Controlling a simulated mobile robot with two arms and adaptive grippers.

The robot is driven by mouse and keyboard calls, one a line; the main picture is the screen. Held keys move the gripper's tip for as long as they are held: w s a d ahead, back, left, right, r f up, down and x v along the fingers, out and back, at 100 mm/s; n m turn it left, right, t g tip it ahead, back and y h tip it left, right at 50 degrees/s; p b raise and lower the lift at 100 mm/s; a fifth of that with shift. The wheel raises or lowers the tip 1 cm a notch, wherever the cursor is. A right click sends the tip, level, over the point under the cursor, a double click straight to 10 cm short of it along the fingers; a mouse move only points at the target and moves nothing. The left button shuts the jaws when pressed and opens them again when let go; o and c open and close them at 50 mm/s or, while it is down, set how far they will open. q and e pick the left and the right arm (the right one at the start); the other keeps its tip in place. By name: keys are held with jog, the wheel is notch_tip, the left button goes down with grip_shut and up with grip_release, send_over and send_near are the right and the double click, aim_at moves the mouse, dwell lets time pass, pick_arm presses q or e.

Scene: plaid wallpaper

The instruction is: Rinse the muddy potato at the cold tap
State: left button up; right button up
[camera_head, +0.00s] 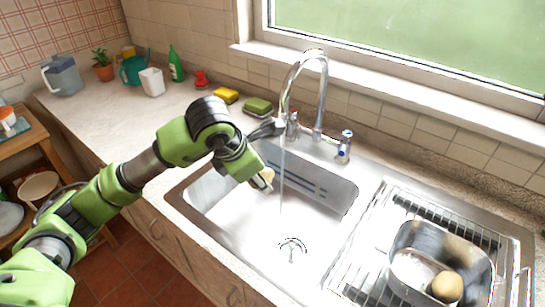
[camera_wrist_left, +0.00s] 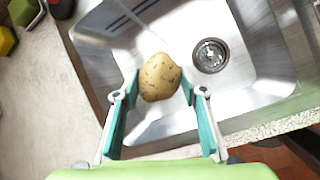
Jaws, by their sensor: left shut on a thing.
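My left gripper (camera_head: 266,180) is over the left part of the steel sink basin (camera_head: 225,205). It is shut on a tan potato with small dark specks (camera_wrist_left: 160,77), held between its teal fingers. In the head view only a little of the potato (camera_head: 268,175) shows past the gripper. The curved chrome tap (camera_head: 318,95) stands behind the basin, and a thin water stream (camera_head: 281,190) falls from it, just right of the potato. I cannot tell whether water touches the potato. The blue-marked tap handle (camera_head: 344,146) is right of the spout. My right gripper is out of view.
The drain (camera_head: 292,246) is in the basin floor. On the right, a metal pan (camera_head: 408,238) holding a yellowish potato (camera_head: 447,286) stands on the ribbed drainer (camera_head: 375,240). Sponges (camera_head: 258,107), a green bottle (camera_head: 176,66) and jugs line the counter's back.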

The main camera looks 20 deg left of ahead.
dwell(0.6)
pick_arm(q)
jog(key=s+a+r+p, duration=0.1)
jog(key=s+r, duration=0.3)
jog(key=s, duration=0.1)
jog(key=shift+a, duration=0.15)
jog(key=shift+w, duration=0.1)
dwell(0.4)
